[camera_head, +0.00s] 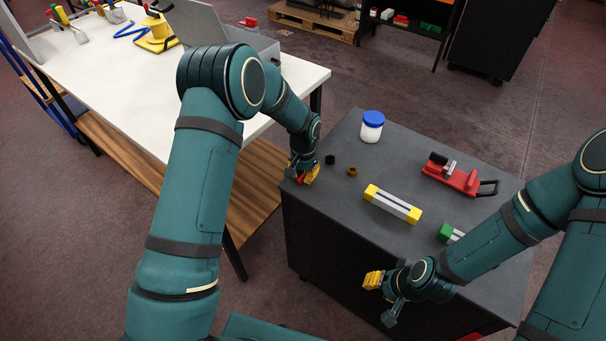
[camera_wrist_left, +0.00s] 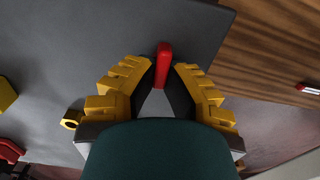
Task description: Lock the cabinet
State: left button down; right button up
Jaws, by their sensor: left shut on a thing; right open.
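The cabinet (camera_head: 318,205) is dark, with a flat grey top that carries several objects; its front is partly hidden by my right arm. My left gripper (camera_head: 303,172) is at the top's left corner. It is shut on a narrow red piece (camera_wrist_left: 164,62), which shows between the yellow fingers in the left wrist view, over the grey top near its edge. I cannot tell whether this piece is a key or a handle, and no lock is clearly visible. My right gripper (camera_head: 381,297) is open and empty, in front of the cabinet.
On the top are a blue-lidded white jar (camera_head: 371,127), a black nut (camera_head: 330,160), a brass nut (camera_head: 352,171), a yellow-ended bar (camera_head: 392,204), a red clamp-like tool (camera_head: 452,178) and a green-and-white block (camera_head: 449,234). A white table (camera_head: 120,90) stands left.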

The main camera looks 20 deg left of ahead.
aim_at(304, 175)
pick_arm(q)
jog(key=shift+s+f+m, duration=0.1)
jog(key=shift+m, duration=0.3)
jog(key=c, duration=1)
grip_release()
notch_tip(304, 175, up, 12)
jog(key=shift+r, duration=0.1)
